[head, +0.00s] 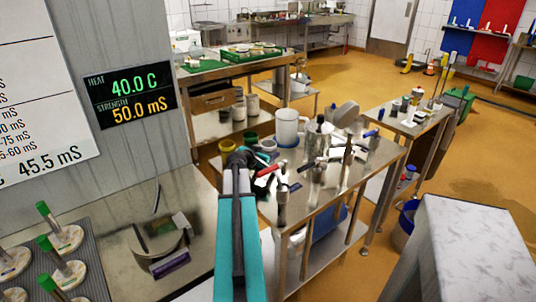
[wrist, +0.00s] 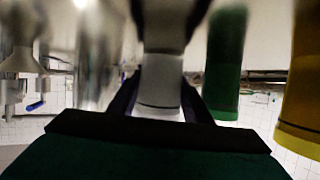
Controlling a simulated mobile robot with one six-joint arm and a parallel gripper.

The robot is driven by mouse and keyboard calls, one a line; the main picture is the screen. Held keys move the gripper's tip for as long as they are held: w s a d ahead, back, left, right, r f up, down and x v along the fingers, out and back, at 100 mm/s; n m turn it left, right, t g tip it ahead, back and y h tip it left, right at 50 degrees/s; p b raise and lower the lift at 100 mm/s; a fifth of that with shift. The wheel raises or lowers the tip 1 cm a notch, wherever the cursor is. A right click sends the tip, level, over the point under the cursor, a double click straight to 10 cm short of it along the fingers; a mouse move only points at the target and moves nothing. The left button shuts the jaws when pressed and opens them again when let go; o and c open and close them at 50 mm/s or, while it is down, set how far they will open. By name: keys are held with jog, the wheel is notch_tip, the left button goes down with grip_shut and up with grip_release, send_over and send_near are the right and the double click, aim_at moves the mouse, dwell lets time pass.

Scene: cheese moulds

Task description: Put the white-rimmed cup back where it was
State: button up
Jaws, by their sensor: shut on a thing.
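My gripper (head: 243,158) is at the end of my teal arm, over the near left part of the steel table among small cups. In the wrist view its dark fingers are shut on the white-rimmed cup (wrist: 160,92), which shows a pale band between them. The wrist picture appears upside down and blurred. A green cup (wrist: 225,65) stands close beside the held cup, and a yellow cup (wrist: 302,85) is farther to the right. In the head view the held cup is largely hidden by my gripper; I cannot tell whether it touches the tabletop.
The steel table (head: 335,185) also carries a white jug (head: 287,127), a dark bottle and several tools. A yellow cup (head: 227,147) is left of my gripper. Green-handled stamps (head: 66,237) stand at the lower left. A pale block (head: 470,245) is at the lower right.

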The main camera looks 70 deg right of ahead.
jog(key=shift+f, duration=0.15)
jog(key=o, duration=1.1)
jog(key=shift+p, duration=0.7)
jog(key=shift+a, duration=0.35)
jog(key=b+v, duration=0.1)
jog(key=v, duration=0.3)
jog(key=shift+a+b, duration=0.35)
jog(key=shift+b, duration=0.05)
jog(key=a, duration=0.2)
jog(key=w+a+b, duration=0.1)
jog(key=a, duration=0.2)
jog(key=a+b, duration=0.1)
jog(key=a, duration=0.2)
jog(key=shift+w+a, duration=0.15)
jog(key=shift+w, duration=0.1)
jog(key=shift+a+r+p, duration=0.15)
jog(key=shift+r+p, duration=0.1)
jog(key=shift+p, duration=0.05)
jog(key=shift+w+p, duration=0.1)
jog(key=shift+p, duration=0.5)
